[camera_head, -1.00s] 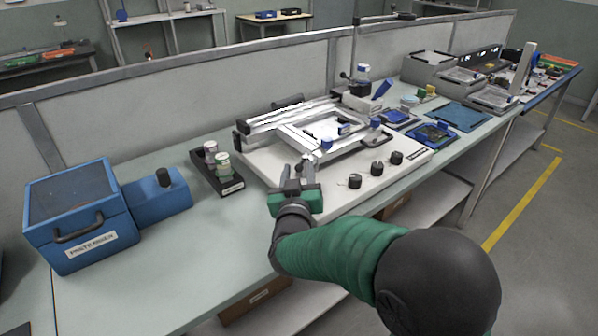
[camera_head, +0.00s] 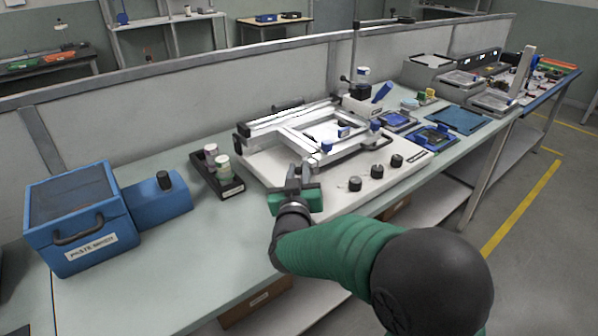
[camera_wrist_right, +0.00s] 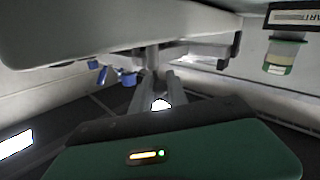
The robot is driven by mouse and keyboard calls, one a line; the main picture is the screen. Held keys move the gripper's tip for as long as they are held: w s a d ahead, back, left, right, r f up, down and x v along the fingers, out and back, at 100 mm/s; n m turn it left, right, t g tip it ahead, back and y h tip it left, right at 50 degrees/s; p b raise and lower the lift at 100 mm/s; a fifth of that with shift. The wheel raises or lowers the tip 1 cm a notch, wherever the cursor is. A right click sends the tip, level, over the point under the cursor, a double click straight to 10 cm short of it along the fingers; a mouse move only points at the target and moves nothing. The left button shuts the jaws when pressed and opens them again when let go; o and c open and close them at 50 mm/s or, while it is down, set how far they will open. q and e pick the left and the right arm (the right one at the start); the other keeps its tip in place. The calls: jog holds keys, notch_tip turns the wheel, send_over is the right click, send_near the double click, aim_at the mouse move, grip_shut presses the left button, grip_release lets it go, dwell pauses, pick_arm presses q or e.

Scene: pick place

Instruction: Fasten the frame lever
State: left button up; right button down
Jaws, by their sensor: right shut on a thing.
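My right gripper (camera_head: 300,168) is at the near left corner of the frame. Its fingers are shut on a small grey part, which I take to be the frame lever; in the head view the fingers mostly hide it. The right wrist view shows the fingers (camera_wrist_right: 156,84) converging on this grey upright part (camera_wrist_right: 152,56). My left gripper is out of view.
A black tray (camera_head: 218,178) with several jars stands left of the base. A blue paste mixer (camera_head: 80,220) is further left. Three black knobs (camera_head: 376,171) sit along the base's front edge. The bench between mixer and front edge is clear.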

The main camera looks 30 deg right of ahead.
jog(key=shift+w+a+r+h+p, duration=0.15)
jog(key=shift+h+p, duration=0.15)
jog(key=shift+p, duration=0.2)
jog(key=m+g+h+p, duration=0.1)
jog(key=g+p, duration=0.1)
jog(key=w+m+g+h+p, duration=0.1)
jog(key=m+g+h+p, duration=0.1)
jog(key=p, duration=0.1)
jog(key=a+m+g+h+p, duration=0.1)
jog(key=m+g+p, duration=0.1)
jog(key=shift+w+r+h+p, duration=0.1)
jog(key=shift+w+h+p, duration=0.2)
jog(key=shift+w+p, duration=0.1)
jog(key=shift+w+f+m+g+h+p, duration=0.1)
jog(key=shift+w+m+g+h+p, duration=0.2)
jog(key=shift+m+g+p, duration=0.5)
jog(key=shift+w+f+m+g+h+p, duration=0.15)
jog(key=shift+m+g+h+p, duration=0.25)
jog(key=shift+g, duration=0.7)
jog(key=c, duration=1.3)
grip_release()
jog(key=shift+w, duration=0.1)
jog(key=shift+a, duration=0.1)
jog(key=p+v, duration=0.1)
jog(key=v, duration=1.6)
